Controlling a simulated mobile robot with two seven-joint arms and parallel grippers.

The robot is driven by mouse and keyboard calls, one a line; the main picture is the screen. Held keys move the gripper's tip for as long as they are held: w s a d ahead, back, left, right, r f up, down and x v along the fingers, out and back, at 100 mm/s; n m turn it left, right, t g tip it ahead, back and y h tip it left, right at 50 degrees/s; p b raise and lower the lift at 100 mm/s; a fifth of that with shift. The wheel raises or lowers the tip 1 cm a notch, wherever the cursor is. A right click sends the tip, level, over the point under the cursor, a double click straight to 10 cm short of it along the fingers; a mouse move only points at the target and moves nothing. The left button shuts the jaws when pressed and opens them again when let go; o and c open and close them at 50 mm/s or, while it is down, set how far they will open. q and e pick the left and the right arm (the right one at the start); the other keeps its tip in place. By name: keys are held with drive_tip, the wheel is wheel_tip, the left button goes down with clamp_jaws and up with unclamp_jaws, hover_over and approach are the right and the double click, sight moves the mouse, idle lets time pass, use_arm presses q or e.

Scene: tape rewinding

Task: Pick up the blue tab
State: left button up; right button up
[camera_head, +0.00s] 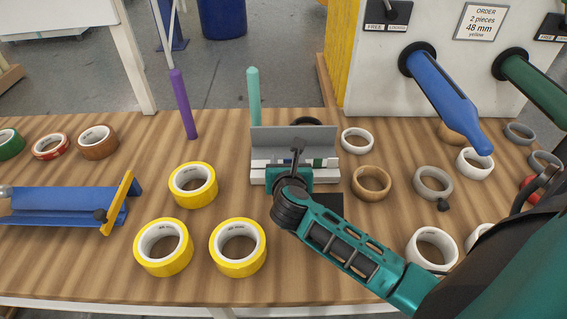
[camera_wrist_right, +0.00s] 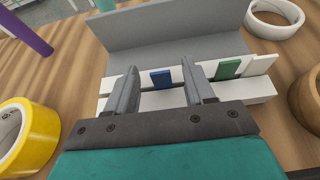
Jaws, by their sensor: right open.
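The blue tab (camera_wrist_right: 160,77) stands in a slot of the white rack (camera_wrist_right: 262,90), in the right wrist view. My right gripper (camera_wrist_right: 160,73) is open, with one finger on each side of the tab in that picture. I cannot tell whether the fingers touch it. A green tab (camera_wrist_right: 228,68) and a white tab (camera_wrist_right: 259,64) stand to the right of the fingers. In the head view my right gripper (camera_head: 297,160) is over the rack and hides part of it; I cannot make out the blue tab there. My left gripper is not in view.
A grey panel (camera_head: 294,136) rises behind the rack. Yellow tape rolls (camera_head: 238,247) lie to the left, with a blue dispenser (camera_head: 60,203) beyond. Other rolls (camera_head: 371,182) lie to the right. Purple (camera_head: 181,104) and teal (camera_head: 253,95) posts stand behind.

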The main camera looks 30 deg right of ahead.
drive_tip(key=shift+s, duration=0.1)
drive_tip(key=shift+c, duration=0.4)
clamp_jaws()
drive_tip(key=shift+r, duration=0.1)
drive_tip(key=shift+r, duration=0.5)
wheel_tip(320, 180, up, 19)
drive_tip(key=p, duration=0.1)
